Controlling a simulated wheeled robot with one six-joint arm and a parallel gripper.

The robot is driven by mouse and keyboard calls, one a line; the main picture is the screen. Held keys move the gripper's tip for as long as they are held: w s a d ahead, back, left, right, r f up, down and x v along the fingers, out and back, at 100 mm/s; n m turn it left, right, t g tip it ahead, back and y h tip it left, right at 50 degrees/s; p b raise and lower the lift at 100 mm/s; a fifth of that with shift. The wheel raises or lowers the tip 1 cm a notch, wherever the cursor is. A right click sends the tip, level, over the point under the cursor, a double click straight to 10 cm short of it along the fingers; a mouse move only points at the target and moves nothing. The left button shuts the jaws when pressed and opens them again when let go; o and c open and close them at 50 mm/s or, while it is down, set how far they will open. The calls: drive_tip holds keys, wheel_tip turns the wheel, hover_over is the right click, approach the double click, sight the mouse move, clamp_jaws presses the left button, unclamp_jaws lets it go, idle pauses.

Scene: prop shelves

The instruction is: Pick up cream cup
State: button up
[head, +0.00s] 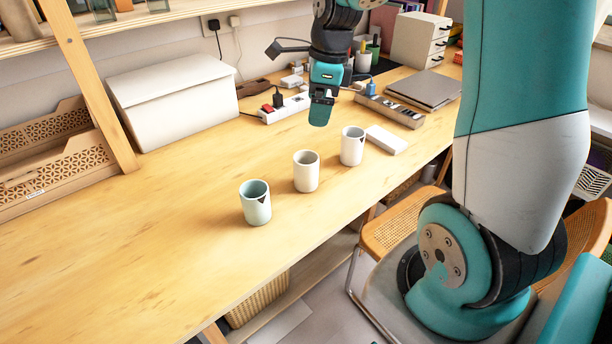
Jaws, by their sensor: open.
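Three cups stand upright in a slanting row on the wooden table. The cream cup (306,177) is the middle one, plain and off-white. My gripper (320,110) points down and shows above and behind the cream cup in the picture, apart from all three cups. It is open and empty; its finger gap is hard to make out at this angle.
A white box (172,95) and wooden crates (60,160) stand at the back left. Power strips (283,108) lie behind the cups. A flat white block (387,139) lies right of the white cup, and a grey laptop (423,89) farther back. The left front table is clear.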

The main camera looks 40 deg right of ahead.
sight(305, 166)
drive_tip(key=shift+m, duration=0.4)
drive_tip(key=f, duration=0.5)
drive_tip(key=w+a+f, duration=0.1)
drive_tip(key=f, duration=0.5)
drive_tip(key=w+f, duration=0.1)
drive_tip(key=f, duration=0.5)
drive_tip(key=shift+w+a+f, duration=0.15)
drive_tip(key=shift+a, duration=0.2)
drive_tip(key=c, duration=1.2)
